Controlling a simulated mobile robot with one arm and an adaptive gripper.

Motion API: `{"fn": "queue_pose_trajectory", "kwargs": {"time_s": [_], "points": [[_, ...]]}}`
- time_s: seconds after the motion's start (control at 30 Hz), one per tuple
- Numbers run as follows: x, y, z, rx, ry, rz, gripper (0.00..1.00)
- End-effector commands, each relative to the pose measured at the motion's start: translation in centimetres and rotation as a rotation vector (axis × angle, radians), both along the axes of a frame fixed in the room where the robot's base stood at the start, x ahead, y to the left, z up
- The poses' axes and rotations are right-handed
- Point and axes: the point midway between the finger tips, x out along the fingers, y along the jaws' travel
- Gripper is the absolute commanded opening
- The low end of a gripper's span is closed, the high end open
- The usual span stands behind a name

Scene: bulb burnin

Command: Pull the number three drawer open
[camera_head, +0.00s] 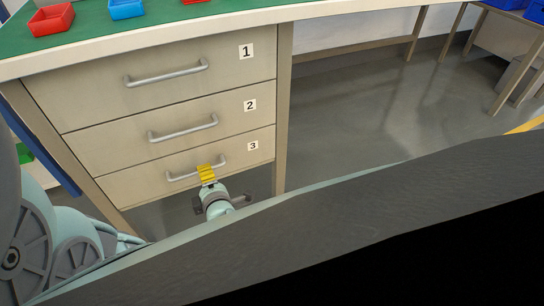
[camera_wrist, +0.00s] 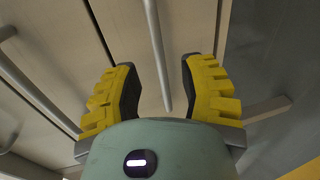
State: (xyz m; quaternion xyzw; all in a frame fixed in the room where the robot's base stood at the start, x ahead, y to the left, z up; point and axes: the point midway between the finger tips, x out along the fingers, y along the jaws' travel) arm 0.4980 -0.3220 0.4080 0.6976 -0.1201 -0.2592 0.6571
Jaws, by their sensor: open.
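The number three drawer (camera_head: 236,158) is the lowest of three in the beige cabinet, marked by a white "3" label (camera_head: 253,145). Its front looks flush with the drawers above, so it appears shut. Its grey bar handle (camera_head: 183,176) is partly covered by my gripper (camera_head: 206,173) in the head view. In the wrist view my gripper (camera_wrist: 158,63) is open, with its yellow-backed fingers apart. A grey handle bar (camera_wrist: 156,45) runs between the fingers, with visible gaps on both sides. I cannot tell how deep the bar sits between them.
The number two drawer (camera_head: 115,141) with its handle (camera_head: 184,129) and the number one drawer (camera_head: 100,96) are above, both shut. A cabinet leg (camera_head: 282,110) stands close on the right. The grey floor (camera_head: 350,120) beyond it is open.

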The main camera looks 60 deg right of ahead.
Motion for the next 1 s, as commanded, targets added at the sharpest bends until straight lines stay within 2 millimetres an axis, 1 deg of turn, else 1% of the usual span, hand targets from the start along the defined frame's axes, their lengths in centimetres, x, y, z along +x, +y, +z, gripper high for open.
{"fn": "queue_pose_trajectory", "kwargs": {"time_s": [0.03,0.07,0.3,0.47,0.77,0.8,1.0], "points": [[0.6,-0.7,-0.2,-0.003,-0.004,-0.006,0.41],[0.9,-0.9,-0.3,-0.004,-0.004,-0.006,0.41],[2.8,-2.1,-0.8,-0.002,-0.002,-0.007,0.41],[3.3,-2.4,-0.8,-0.001,-0.001,-0.007,0.41],[3.4,-2.4,-0.8,-0.001,-0.001,-0.006,0.41],[3.4,-2.4,-0.8,-0.002,-0.001,-0.006,0.43],[3.4,-2.4,-0.8,-0.002,-0.001,-0.005,0.23]]}}
